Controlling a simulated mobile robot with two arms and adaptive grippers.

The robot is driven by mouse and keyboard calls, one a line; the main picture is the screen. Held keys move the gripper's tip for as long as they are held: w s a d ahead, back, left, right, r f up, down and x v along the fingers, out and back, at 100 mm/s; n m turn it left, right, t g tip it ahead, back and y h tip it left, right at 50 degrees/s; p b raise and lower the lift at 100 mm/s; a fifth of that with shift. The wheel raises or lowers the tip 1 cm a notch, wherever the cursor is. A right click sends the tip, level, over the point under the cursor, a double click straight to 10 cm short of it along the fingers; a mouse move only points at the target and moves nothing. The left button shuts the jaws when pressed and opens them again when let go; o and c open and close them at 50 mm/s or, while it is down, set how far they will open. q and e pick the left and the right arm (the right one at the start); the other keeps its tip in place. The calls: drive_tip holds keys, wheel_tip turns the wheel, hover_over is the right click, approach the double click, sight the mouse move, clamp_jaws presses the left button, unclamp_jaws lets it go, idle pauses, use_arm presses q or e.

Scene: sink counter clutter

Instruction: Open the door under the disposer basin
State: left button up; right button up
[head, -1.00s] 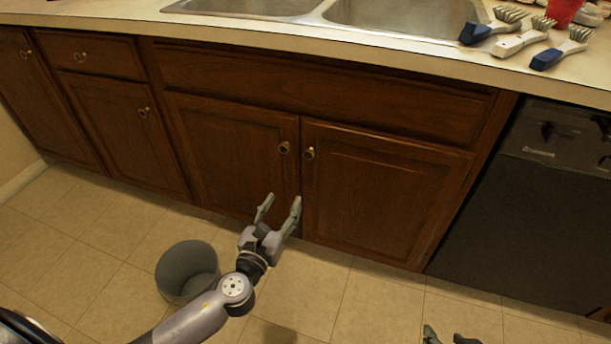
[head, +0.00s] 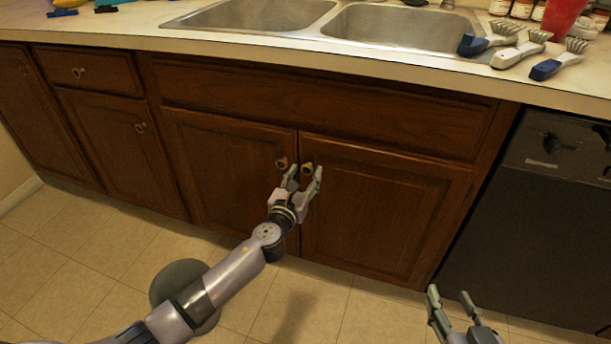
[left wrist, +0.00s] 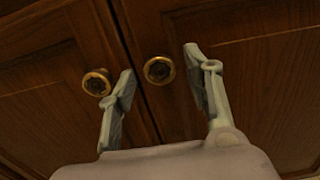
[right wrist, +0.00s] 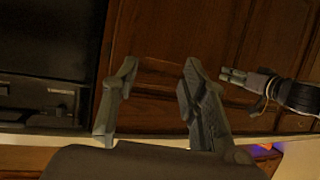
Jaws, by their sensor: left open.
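Two closed wooden doors, the left door (head: 225,150) and the right door (head: 385,215), sit side by side under the double sink. The left basin (head: 260,12) and right basin (head: 400,28) are above; I cannot tell which has the disposer. The left door's knob (head: 282,163) and right door's knob (head: 307,168) are close together at the seam. My left gripper (head: 304,174) is open before them. In the left wrist view the right door's knob (left wrist: 159,70) shows between the fingers, the left door's knob (left wrist: 96,83) outside them. My right gripper (head: 449,293) is open, empty and low.
A black dishwasher (head: 530,215) stands right of the doors. A grey bin (head: 180,270) is on the floor, partly behind my left arm. Brushes (head: 521,48), a red cup (head: 562,18) and jars (head: 521,8) are on the counter. The floor before the right door is clear.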

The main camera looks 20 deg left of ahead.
use_arm(q)
drive_tip(key=shift+w, duration=0.6)
drive_tip(key=shift+c, duration=0.3)
clamp_jaws()
